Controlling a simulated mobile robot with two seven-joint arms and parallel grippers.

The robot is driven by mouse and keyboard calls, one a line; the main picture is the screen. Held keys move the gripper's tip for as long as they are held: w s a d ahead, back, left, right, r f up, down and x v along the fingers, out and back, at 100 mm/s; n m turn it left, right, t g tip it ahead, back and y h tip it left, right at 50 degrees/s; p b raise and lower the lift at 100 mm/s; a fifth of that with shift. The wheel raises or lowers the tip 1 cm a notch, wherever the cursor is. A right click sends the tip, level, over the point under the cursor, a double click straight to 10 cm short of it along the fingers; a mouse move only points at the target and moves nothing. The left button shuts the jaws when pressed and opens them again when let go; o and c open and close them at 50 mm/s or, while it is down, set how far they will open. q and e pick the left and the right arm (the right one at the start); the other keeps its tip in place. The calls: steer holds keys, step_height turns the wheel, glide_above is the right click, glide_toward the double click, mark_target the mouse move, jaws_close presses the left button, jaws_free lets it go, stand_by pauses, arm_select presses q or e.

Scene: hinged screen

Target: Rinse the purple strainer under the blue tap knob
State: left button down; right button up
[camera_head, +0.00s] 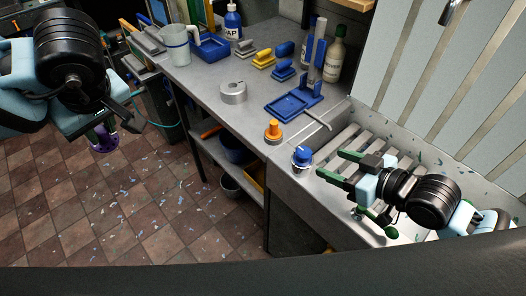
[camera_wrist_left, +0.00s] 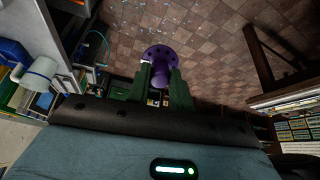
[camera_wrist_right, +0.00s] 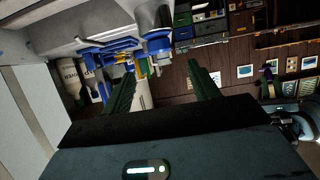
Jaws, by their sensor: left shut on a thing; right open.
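The purple strainer (camera_head: 104,141) hangs over the floor at the left of the head view. My left gripper (camera_head: 100,127) is shut on it; in the left wrist view the strainer (camera_wrist_left: 158,52) sits between the green fingertips, its round holed head beyond them. The blue tap knob (camera_head: 301,155) stands at the near left corner of the sink (camera_head: 345,118), beside an orange knob (camera_head: 273,130). A thin metal spout (camera_head: 316,119) reaches near them. My right gripper (camera_head: 336,165) is open and empty over the sink, just right of the blue knob.
A grey counter (camera_head: 205,91) holds a jug (camera_head: 176,45), a blue soap bottle (camera_head: 233,21), brushes, a blue tray (camera_head: 291,104) and a round metal piece (camera_head: 233,93). A slatted grey screen (camera_head: 440,80) stands behind the sink. Tiled floor lies open at left.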

arm_select(q)
steer(key=shift+f, duration=0.1)
arm_select(e)
steer(key=shift+v, duration=0.9)
